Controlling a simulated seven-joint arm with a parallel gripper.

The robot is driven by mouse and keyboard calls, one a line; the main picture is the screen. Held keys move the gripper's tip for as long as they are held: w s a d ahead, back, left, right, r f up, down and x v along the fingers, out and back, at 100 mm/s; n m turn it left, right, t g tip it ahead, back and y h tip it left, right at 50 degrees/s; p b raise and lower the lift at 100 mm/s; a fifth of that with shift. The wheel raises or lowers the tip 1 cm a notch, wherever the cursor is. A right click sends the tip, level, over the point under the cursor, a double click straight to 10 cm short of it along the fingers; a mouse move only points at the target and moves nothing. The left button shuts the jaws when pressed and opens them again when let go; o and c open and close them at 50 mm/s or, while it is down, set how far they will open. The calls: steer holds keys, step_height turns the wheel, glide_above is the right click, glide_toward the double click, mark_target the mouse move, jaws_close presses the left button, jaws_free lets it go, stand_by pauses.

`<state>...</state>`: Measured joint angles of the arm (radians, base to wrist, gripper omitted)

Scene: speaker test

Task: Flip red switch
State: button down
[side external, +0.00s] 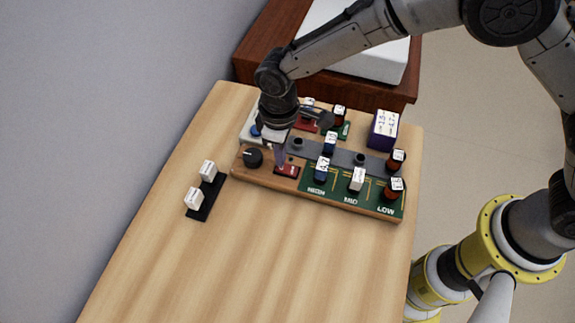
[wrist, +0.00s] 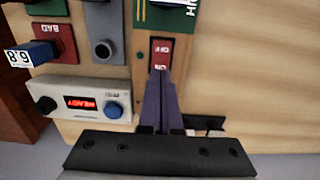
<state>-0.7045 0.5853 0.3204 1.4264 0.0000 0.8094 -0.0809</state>
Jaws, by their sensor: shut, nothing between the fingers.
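The red switch (side external: 287,170) sits near the left end of the wooden test board (side external: 240,178), beside the black knob. In the wrist view the red switch (wrist: 161,52) is a red rocker in a dark frame, with white lettering. My gripper (side external: 281,166) points down at the switch in the side view. In the wrist view my gripper (wrist: 161,78) is shut and empty, its fingertips at the near end of the rocker. I cannot tell whether they touch it. The fingers hide part of the rocker's near end.
A green panel (side external: 312,190) marked HIGH, MID and LOW holds labelled parts. A device with a red display (wrist: 82,103) and blue button stands beside the board. A black holder (side external: 205,212) with two white blocks lies left. A purple box (side external: 383,130) stands behind. The front table is clear.

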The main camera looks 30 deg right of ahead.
steer(key=shift+f, duration=0.95)
stand_by(0.6)
steer(key=shift+r, duration=3.55)
steer(key=shift+w+d, duration=0.1)
